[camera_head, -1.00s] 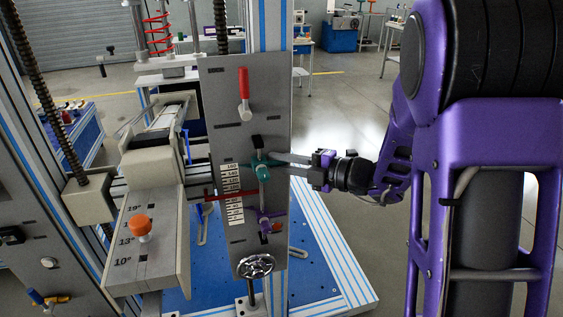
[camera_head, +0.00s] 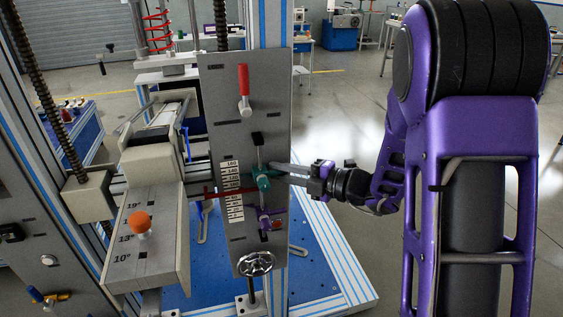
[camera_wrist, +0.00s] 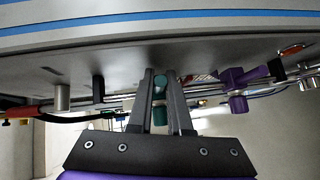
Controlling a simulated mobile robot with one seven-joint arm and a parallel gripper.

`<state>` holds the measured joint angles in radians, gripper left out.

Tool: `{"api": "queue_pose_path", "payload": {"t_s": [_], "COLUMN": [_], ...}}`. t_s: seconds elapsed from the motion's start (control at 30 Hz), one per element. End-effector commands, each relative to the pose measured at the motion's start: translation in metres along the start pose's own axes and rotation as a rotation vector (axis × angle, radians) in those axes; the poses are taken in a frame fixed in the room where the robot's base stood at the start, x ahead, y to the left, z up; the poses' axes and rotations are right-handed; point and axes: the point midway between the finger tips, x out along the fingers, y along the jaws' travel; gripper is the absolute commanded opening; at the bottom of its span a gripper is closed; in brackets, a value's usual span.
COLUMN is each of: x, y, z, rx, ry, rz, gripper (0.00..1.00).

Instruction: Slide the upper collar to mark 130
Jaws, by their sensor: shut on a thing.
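The teal upper collar (camera_head: 262,179) sits on a vertical rod on the grey panel, beside the upper part of the numbered scale (camera_head: 232,190). My gripper (camera_head: 275,170) reaches in from the right and is shut on it. In the wrist view, both dark fingers (camera_wrist: 160,98) stand on either side of the teal collar (camera_wrist: 160,118). The purple lower collar (camera_head: 265,217) is lower on the same rod, apart from the teal one. The scale's figures are too small to read the collar's exact mark.
A red pointer bar (camera_head: 228,191) crosses the scale near the collar. A red-handled lever (camera_head: 244,88) is above and a chrome handwheel (camera_head: 256,263) below. A box with an orange knob (camera_head: 139,222) stands to the left. The floor at right is open.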

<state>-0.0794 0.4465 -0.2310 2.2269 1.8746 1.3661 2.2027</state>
Motion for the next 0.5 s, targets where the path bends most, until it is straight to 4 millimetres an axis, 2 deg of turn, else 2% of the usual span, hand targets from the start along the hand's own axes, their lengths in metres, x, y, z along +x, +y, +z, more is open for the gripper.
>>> {"api": "queue_pose_path", "payload": {"t_s": [0.07, 0.33, 0.37, 0.5], "x": [0.0004, 0.0005, 0.0005, 0.0006], "y": [-0.0061, -0.0063, -0.0062, -0.0061], "z": [0.0014, 0.0013, 0.0013, 0.0012], "rx": [0.0, -0.001, -0.001, -0.001], "ry": [-0.002, -0.002, -0.002, -0.002], "rz": [0.0, 0.0, 0.0, 0.0], "gripper": [0.0, 0.0, 0.21, 0.46]}}
